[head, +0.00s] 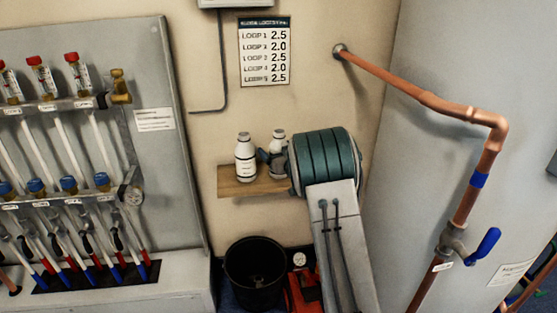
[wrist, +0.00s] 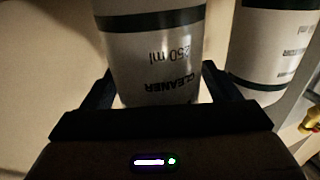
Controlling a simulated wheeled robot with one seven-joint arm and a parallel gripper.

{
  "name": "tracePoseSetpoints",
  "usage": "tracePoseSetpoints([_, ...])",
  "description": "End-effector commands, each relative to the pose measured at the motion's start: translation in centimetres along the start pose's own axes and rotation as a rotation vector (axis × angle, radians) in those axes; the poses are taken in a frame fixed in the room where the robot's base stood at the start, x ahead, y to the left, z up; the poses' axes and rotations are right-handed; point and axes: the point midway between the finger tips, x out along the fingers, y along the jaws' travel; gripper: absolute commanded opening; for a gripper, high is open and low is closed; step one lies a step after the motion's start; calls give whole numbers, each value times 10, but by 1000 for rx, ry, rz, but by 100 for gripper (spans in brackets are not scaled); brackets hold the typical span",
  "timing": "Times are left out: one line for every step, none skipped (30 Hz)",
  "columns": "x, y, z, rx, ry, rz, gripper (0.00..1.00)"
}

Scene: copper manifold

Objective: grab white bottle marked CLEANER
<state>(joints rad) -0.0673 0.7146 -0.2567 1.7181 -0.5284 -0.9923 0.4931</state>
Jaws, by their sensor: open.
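The white CLEANER bottle (wrist: 160,60) fills the upper middle of the wrist view, its lettering upside down, with "250 ml" on the label. My gripper (wrist: 157,86) is open, with one dark finger on each side of this bottle. I cannot tell whether either finger touches it. In the head view the CLEANER bottle (head: 278,138) appears to be the right one of two on the wooden shelf. My gripper (head: 266,156) and arm hide its lower part there.
A second white bottle (head: 245,158) stands close to the left on the shelf (head: 232,181); it also shows at the wrist view's right (wrist: 270,45). A black bin (head: 254,272) is below. The manifold panel (head: 182,150) is left, copper pipe (head: 420,95) right.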

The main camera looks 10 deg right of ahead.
Motion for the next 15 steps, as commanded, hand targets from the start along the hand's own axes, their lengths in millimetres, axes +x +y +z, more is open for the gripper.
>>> tracePoseSetpoints([0,0,0,0,0,0,83])
tracePoseSetpoints([0,0,0,0,0,0,83])
tracePoseSetpoints([0,0,0,0,0,0,80])
tracePoseSetpoints([0,0,0,0,0,0,71])
tracePoseSetpoints([0,0,0,0,0,0,63])
tracePoseSetpoints([0,0,0,0,0,0,52])
tracePoseSetpoints([0,0,0,0,0,0,44])
tracePoseSetpoints([0,0,0,0,1,0,35])
tracePoseSetpoints([0,0,0,0,1,0,30])
tracePoseSetpoints([0,0,0,0,1,0,30])
tracePoseSetpoints([0,0,-1,0,2,0,30])
tracePoseSetpoints([0,0,-1,0,2,0,30])
tracePoseSetpoints([0,0,-1,0,2,0,30])
tracePoseSetpoints([0,0,-1,0,2,0,30])
tracePoseSetpoints([0,0,-1,0,2,0,30])
